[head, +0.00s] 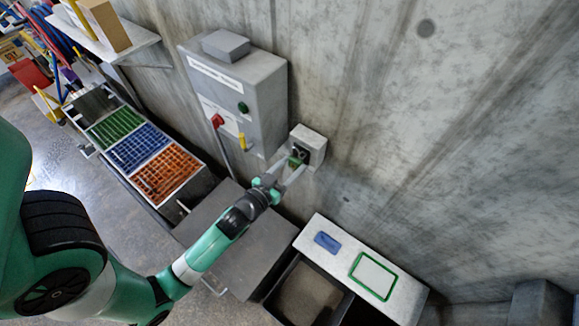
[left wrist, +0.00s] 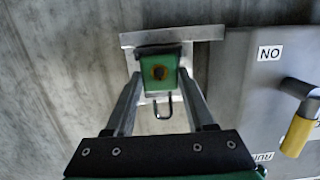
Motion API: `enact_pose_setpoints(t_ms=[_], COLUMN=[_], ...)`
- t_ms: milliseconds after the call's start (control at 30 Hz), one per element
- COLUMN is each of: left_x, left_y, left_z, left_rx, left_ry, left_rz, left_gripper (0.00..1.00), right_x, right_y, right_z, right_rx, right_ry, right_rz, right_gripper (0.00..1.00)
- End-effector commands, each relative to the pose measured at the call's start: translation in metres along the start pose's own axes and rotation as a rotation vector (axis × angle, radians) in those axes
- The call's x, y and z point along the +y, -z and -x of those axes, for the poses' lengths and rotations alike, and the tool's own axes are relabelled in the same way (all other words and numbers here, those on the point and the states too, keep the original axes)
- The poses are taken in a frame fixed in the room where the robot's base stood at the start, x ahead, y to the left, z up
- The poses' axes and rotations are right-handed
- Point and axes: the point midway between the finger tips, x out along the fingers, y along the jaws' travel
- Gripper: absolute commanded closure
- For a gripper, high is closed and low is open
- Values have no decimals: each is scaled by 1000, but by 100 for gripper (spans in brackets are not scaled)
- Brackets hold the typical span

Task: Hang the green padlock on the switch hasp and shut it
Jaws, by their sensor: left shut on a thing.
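The green padlock (head: 295,162) is between the fingers of my left gripper (head: 291,171), in front of a small grey wall box (head: 316,146). A dark switch part (head: 299,152) shows on that box right by the padlock; I cannot make out the hasp clearly. My right gripper is not in view.
A large grey cabinet (head: 262,95) with a red knob (head: 217,120) and a yellow piece (head: 242,142) stands left of the box. Below right is a white-topped bench (head: 335,262) with a blue block (head: 327,242) and a green-framed card (head: 373,276). Bare wall lies to the right.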

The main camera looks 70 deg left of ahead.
Motion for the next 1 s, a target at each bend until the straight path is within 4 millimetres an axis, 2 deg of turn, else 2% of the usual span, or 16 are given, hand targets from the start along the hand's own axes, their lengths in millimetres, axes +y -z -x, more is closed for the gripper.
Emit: enact_pose_setpoints(t_ms=[1000], left_x=[0], left_y=[2], left_z=[-15], left_rx=[1], left_ry=[0], left_rz=[-1], left_gripper=[90], right_x=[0], right_y=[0], right_z=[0], right_rx=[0], right_ry=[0], right_rz=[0], right_gripper=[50])
